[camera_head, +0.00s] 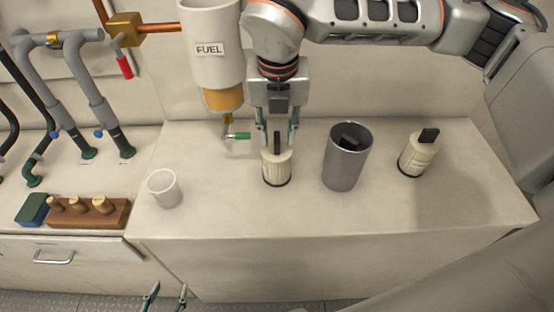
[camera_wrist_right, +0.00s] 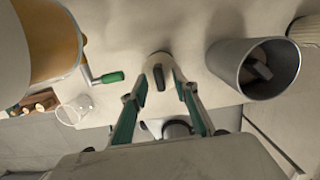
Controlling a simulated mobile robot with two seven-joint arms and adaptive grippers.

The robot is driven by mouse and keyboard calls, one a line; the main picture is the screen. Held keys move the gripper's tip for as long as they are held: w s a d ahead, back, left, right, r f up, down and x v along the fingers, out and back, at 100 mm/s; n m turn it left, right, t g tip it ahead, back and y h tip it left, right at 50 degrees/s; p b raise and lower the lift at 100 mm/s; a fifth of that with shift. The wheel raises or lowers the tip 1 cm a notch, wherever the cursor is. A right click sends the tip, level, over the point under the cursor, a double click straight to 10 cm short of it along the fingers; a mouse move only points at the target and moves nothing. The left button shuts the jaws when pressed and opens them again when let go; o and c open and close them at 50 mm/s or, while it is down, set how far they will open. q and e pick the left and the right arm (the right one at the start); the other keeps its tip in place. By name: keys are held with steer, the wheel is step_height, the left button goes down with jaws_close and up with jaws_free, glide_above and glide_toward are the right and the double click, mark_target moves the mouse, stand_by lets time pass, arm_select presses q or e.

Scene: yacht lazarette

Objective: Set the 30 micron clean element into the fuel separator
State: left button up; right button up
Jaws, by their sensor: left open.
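The fuel separator (camera_head: 212,50) is a white cylinder labelled FUEL, with an amber bowl below, at the back. A cream pleated element (camera_head: 277,170) with a black grip stands on the counter right of it; it also shows in the right wrist view (camera_wrist_right: 154,70). A second cream element (camera_head: 416,158) with a black grip stands at the right. I cannot read which is 30 micron. My right gripper (camera_head: 278,134) is over the first element, its open fingers apart on either side of the grip. My left gripper (camera_head: 167,291) is open and empty at the bottom edge.
A grey canister (camera_head: 345,172) with a dark block inside stands between the two elements. A green-handled drain (camera_head: 238,136) hangs under the amber bowl. A wooden block with pegs (camera_head: 90,213) lies further left. The counter front is clear.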

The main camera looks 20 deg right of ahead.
steer(key=shift+w+f, duration=0.2)
steer(key=shift+f, duration=0.85)
jaws_close()
steer(key=shift+r, duration=0.15)
